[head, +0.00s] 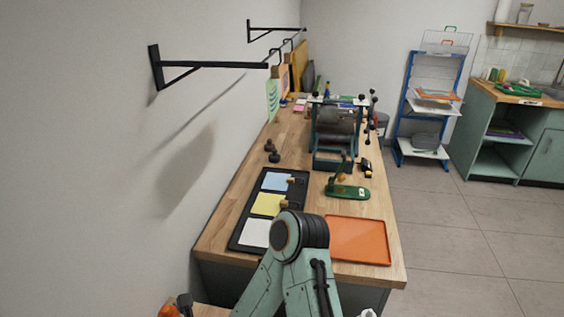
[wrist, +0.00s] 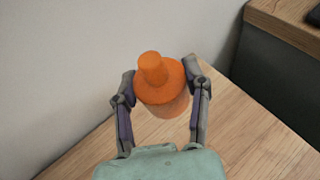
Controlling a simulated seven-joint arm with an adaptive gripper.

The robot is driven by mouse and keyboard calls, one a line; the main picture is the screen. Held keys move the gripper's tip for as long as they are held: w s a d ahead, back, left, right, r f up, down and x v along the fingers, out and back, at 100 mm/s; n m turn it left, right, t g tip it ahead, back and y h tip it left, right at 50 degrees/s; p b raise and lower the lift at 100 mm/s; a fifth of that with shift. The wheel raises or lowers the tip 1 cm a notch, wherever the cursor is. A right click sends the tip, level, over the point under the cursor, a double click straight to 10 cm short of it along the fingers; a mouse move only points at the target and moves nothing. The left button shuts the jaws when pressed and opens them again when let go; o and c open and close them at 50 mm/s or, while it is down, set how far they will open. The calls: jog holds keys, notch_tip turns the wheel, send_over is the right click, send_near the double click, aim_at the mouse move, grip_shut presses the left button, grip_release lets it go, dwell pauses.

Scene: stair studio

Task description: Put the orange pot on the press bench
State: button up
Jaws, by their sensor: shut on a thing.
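The orange pot (wrist: 160,80) has a bright orange top with a knob and a paler body below. My gripper (wrist: 160,84) is shut on it, one finger on each side. In the head view only a bit of the pot (head: 168,311) shows at the bottom edge, beside a dark part of my gripper (head: 184,303). The pot is over or on a wooden surface (wrist: 95,155); I cannot tell if it touches. The press bench (head: 225,222) is the long wooden-topped bench with a roller press (head: 336,122). A wooden bench corner (wrist: 282,18) shows upper right in the wrist view.
On the bench are a black tray (head: 240,234) with blue, yellow and white sheets, an orange tray (head: 358,240) and a green tool (head: 347,191). Small dark knobs (head: 272,155) stand near the wall. Black brackets (head: 210,65) stick out above. Bare wood shows left of the black tray.

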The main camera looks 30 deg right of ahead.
jog(key=w+d+r+m+h, duration=0.25)
jog(key=d+m+h, duration=0.3)
jog(key=d, duration=1.15)
jog(key=s+d+r+m+g+h, duration=0.1)
jog(key=s+d+r+m+h, duration=0.15)
jog(key=d, duration=0.65)
jog(key=s+d+r+m+g+h, duration=0.1)
jog(key=s+d+r+m+h, duration=0.2)
jog(key=d, duration=0.7)
jog(key=shift+n, duration=0.6)
jog(key=w+d+f, duration=0.2)
jog(key=w+f, duration=0.1)
jog(key=w+d+f, duration=0.3)
jog(key=f, duration=0.1)
jog(key=w+d+f, duration=0.2)
jog(key=w+f, duration=0.1)
jog(key=shift+w+d+f, duration=0.15)
jog(key=shift+d+f, duration=0.1)
jog(key=shift+d, duration=0.05)
jog(key=shift+w+d+f, duration=0.1)
jog(key=shift+f, duration=1.7)
